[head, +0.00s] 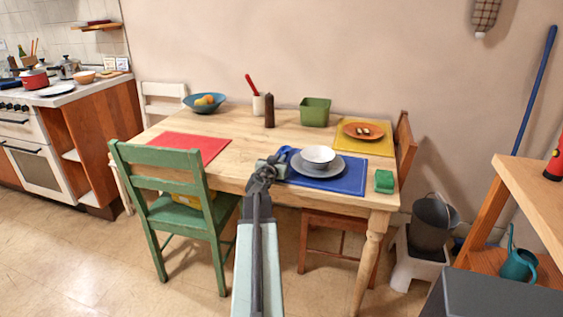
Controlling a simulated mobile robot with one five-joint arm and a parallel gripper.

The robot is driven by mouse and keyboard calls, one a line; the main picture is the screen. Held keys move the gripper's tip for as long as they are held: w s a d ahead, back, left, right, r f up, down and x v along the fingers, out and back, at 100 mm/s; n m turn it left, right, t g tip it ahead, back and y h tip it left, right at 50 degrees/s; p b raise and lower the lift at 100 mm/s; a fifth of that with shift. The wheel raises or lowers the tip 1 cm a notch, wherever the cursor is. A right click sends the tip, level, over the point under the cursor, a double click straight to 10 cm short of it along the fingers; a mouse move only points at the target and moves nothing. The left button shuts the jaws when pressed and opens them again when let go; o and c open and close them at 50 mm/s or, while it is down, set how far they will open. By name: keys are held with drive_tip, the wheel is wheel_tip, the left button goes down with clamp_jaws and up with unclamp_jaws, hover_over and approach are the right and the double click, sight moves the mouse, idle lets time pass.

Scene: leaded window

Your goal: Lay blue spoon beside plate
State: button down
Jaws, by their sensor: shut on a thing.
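The blue spoon (284,151) is in my gripper, its rounded blue end showing just past the jaws, left of the plate. My gripper (272,165) is shut on it at the left edge of the blue placemat (346,186). The rest of the spoon is hidden by the gripper. The grey plate (318,171) lies on the blue placemat with a white bowl (318,155) on it. I cannot tell whether the spoon touches the mat.
A green sponge-like block (384,181) sits right of the blue mat. A red mat (188,147), blue fruit bowl (204,103), dark pepper mill (269,111) and green bin (314,112) are on the table (240,148). A green chair (165,158) stands at the front left.

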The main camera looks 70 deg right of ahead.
drive_tip(key=shift+f, duration=0.15)
drive_tip(key=c, duration=1.5)
unclamp_jaws()
